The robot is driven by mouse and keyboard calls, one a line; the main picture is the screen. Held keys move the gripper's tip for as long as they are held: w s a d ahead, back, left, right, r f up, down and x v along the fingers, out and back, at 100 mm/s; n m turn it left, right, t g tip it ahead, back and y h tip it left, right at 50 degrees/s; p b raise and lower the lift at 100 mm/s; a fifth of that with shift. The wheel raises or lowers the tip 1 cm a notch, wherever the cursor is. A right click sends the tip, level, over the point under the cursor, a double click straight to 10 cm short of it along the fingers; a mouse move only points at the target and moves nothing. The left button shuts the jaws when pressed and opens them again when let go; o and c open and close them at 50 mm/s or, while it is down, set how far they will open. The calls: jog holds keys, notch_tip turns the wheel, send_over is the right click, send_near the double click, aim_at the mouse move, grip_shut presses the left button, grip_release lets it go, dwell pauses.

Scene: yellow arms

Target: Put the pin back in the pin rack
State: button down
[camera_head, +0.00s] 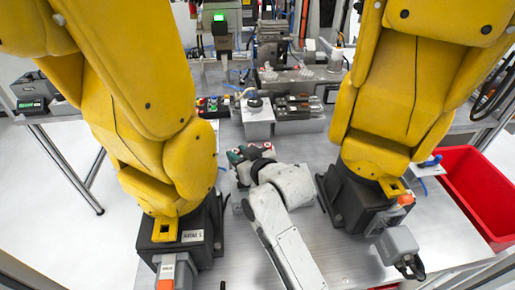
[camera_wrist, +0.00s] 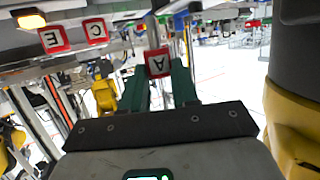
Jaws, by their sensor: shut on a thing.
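My gripper (camera_wrist: 158,90) has green fingers. A grey metal shaft shows beside the cap in the wrist view. Two more red and white lettered caps, E (camera_wrist: 53,39) and C (camera_wrist: 96,30), show at the upper left of that view, apart from the fingers. In the head view my gripper (camera_head: 241,155) is low over the metal table, and my own wrist hides much of what lies under it. I cannot clearly make out the pin rack or whether the held pin touches it.
Two large yellow arms, left (camera_head: 150,110) and right (camera_head: 390,90), stand close on either side of my arm. A red bin (camera_head: 480,190) is at the right. A control box with buttons (camera_head: 214,106) and fixtures stand behind. Bare table (camera_head: 330,245) lies right of my arm.

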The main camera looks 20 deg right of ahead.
jog(key=shift+w+d+f+b, duration=0.15)
jog(key=shift+w+d+b, duration=0.2)
jog(key=shift+w, duration=0.3)
jog(key=shift+w+d+b, duration=0.25)
jog(key=shift+w+b, duration=0.25)
jog(key=shift+w, duration=0.35)
jog(key=shift+w+d+b, duration=0.25)
jog(key=shift+w+b, duration=0.3)
jog(key=shift+w, duration=0.3)
jog(key=shift+w+d+b, duration=0.25)
jog(key=shift+w+b, duration=0.25)
jog(key=shift+w, duration=0.35)
jog(key=shift+f, duration=0.9)
jog(key=shift+f+b, duration=0.2)
jog(key=shift+b, duration=0.2)
